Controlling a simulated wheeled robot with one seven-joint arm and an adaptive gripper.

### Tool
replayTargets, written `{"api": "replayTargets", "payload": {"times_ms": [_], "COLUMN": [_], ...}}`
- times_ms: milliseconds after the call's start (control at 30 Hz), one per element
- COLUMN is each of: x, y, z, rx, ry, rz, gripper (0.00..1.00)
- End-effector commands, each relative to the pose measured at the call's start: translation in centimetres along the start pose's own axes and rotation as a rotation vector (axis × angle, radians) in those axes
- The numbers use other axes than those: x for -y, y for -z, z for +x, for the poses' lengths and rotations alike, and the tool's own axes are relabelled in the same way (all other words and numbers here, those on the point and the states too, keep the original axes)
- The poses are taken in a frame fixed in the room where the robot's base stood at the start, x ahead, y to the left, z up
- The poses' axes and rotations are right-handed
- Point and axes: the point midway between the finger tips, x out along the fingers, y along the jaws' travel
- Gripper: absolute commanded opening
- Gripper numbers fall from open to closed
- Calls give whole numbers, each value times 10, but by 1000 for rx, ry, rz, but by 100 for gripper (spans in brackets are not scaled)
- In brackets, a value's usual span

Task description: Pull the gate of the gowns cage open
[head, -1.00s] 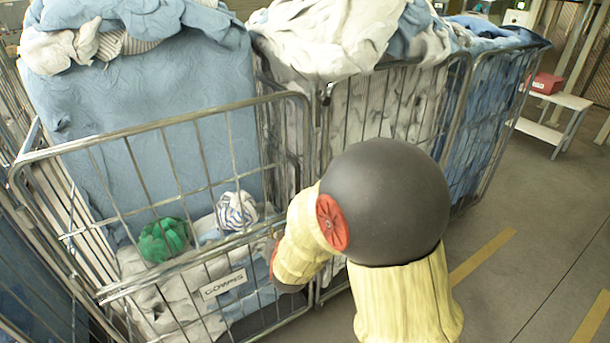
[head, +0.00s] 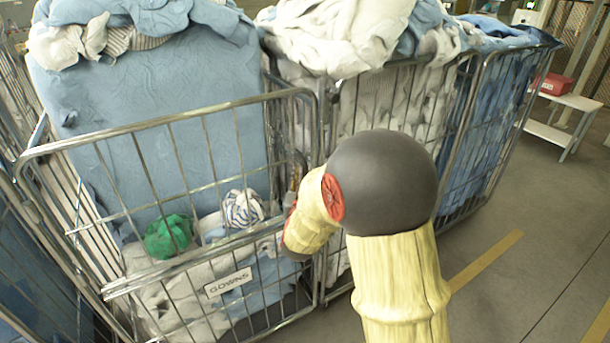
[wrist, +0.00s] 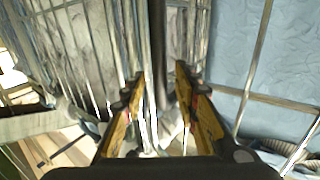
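The gowns cage is a grey wire roll cage at the left in the head view. Its front gate (head: 170,118) stands closed across the front and carries a white "GOWNS" sign (head: 228,282). Blue and white cloths, a green cloth (head: 168,236) and a striped cloth (head: 242,208) lie behind the gate. My gripper is at the gate's right edge, partly hidden by my arm in the head view. In the wrist view my gripper (wrist: 160,76) is open, its two yellow fingers apart, with an upright dark bar (wrist: 157,40) between or just beyond them. I cannot tell whether they touch it.
A second cage (head: 385,110) of white cloth and a third of blue cloth (head: 500,110) stand close to the right. Another cage edge is at the far left. A bench (head: 570,101) with a red box (head: 555,84) stands at back right. The floor (head: 520,290) at right is clear.

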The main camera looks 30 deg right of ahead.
Motion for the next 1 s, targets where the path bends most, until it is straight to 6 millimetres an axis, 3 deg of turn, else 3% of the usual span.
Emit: {"api": "replayTargets", "payload": {"times_ms": [400,900,1000], "x": [0,0,0], "y": [0,0,0], "z": [9,9,9], "rx": [0,0,0], "ry": [0,0,0], "rz": [0,0,0], "gripper": [30,1,0]}}
